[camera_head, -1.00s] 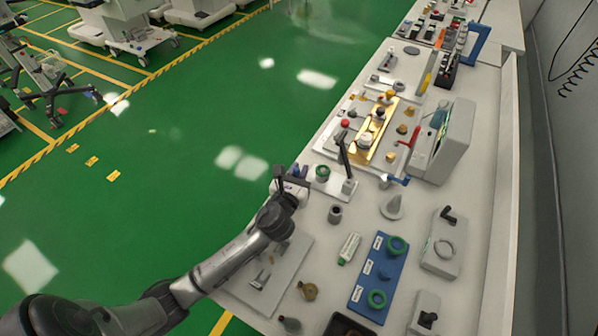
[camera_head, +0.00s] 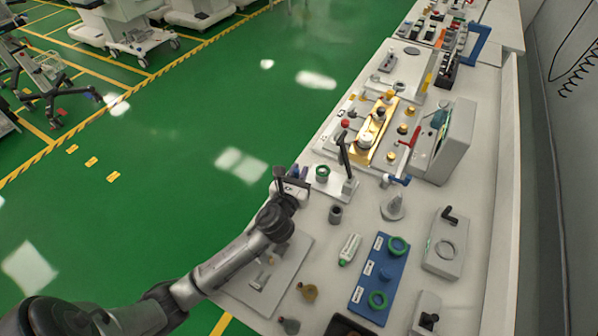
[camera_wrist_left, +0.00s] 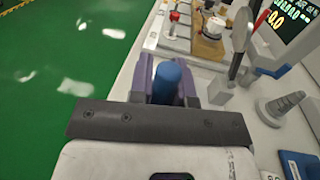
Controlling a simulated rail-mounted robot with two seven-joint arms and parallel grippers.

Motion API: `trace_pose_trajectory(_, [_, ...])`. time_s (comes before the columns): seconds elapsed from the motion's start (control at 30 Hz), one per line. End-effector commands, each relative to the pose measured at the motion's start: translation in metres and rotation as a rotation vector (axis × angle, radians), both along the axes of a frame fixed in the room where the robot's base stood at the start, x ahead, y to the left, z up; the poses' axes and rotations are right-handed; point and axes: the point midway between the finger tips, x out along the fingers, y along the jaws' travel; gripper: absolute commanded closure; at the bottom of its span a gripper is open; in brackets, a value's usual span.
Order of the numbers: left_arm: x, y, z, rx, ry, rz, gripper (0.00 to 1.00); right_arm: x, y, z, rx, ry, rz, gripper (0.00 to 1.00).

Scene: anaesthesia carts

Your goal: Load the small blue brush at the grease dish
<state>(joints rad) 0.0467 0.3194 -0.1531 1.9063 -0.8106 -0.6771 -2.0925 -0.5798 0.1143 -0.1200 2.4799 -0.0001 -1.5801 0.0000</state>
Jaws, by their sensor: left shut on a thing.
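My left gripper (camera_head: 298,172) is at the left edge of the bench, beside a white plate that carries a green-ringed round piece (camera_head: 322,173) and a dark upright lever. In the left wrist view its purple-grey fingers are shut on a blue, round-ended piece (camera_wrist_left: 167,80), which looks like the small blue brush's handle. The bristles are hidden. A small grey cup (camera_head: 335,214) stands on the bench just right of the gripper. I cannot tell which of these small round items is the grease dish. My right gripper is not in view.
A grey cone (camera_head: 393,207), a blue labelled board with green rings (camera_head: 356,295) and a white-and-green tube (camera_head: 349,249) lie right of the arm. A monitor (camera_head: 452,140) and a gold tray (camera_head: 365,150) stand farther back. Green floor (camera_head: 170,190) lies left of the bench.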

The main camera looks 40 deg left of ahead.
Motion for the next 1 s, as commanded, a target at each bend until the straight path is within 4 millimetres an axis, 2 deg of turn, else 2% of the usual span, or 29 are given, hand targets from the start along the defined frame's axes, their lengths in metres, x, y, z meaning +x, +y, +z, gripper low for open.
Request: trace_pose_trajectory(1.0, [0.000,0.000,-0.011,0.000,0.001,0.000,1.00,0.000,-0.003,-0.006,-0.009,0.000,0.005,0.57])
